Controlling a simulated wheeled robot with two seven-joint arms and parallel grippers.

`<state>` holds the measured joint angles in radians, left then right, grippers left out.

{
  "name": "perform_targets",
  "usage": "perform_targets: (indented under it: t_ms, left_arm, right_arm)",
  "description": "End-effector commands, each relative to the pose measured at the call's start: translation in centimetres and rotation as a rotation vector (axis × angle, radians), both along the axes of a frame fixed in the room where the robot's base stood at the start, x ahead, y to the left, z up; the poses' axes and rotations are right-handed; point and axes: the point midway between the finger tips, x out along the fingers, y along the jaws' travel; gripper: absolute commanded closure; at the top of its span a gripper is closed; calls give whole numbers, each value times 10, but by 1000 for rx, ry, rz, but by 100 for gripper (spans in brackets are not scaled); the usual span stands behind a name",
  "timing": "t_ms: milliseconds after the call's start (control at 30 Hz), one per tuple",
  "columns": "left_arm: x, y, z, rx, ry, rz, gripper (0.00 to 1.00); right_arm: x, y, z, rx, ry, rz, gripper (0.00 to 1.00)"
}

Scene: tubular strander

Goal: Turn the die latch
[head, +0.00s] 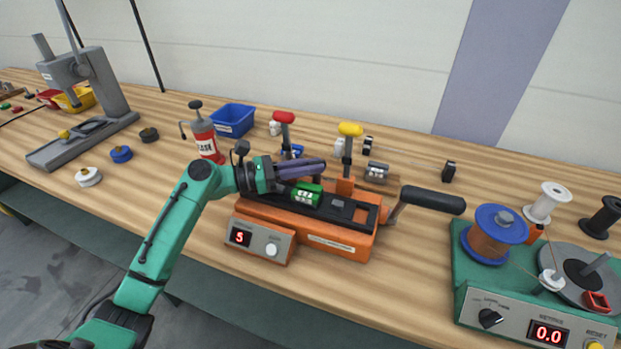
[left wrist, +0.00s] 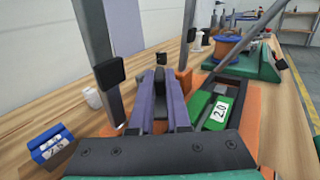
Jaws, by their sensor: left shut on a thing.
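The orange die bench (head: 335,238) stands mid-table with a red-handled post (head: 284,118) and a yellow-handled post (head: 350,130). A green die block (head: 307,194) lies in its dark bed; the left wrist view shows it marked 2.0 (left wrist: 220,110). My left gripper (head: 318,168) reaches in from the left above the die, with purple fingers level and pointing right. It is shut on a narrow dark piece (left wrist: 159,88), seen between the fingers in the left wrist view. This seems to be the die latch; the fingers hide most of it. My right gripper is out of view.
A black-gripped crank (head: 432,200) juts from the bench's right side. A red canister (head: 205,138) and blue bin (head: 233,120) stand behind my left wrist. A blue die block (left wrist: 50,145) lies left of the bench. A green spool machine (head: 530,310) is at right.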

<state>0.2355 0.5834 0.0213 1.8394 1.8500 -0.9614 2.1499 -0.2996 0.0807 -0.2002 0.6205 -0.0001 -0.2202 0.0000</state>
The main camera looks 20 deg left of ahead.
Motion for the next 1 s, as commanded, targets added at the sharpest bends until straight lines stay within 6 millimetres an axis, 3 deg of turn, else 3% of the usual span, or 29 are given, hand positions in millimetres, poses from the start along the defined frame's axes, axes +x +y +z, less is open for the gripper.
perform_targets:
  t_ms: [200, 733, 767, 800, 833, 1000]
  left_arm:
    - [1, 0, -2, 3, 3, -76, 100]
    - [1, 0, -2, 5, 6, -104, 100]
    - [1, 0, -3, 5, 6, -104, 77]
    - [1, 0, -3, 5, 6, -104, 62]
    - [1, 0, -2, 4, 6, -103, 55]
    - [2, 1, -1, 2, 3, -100, 55]
  right_arm:
    - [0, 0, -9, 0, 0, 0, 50]
    - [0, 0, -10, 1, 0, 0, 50]
    - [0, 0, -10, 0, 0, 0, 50]
    - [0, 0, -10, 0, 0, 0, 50]
    - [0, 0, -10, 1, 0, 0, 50]
    - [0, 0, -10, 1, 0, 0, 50]
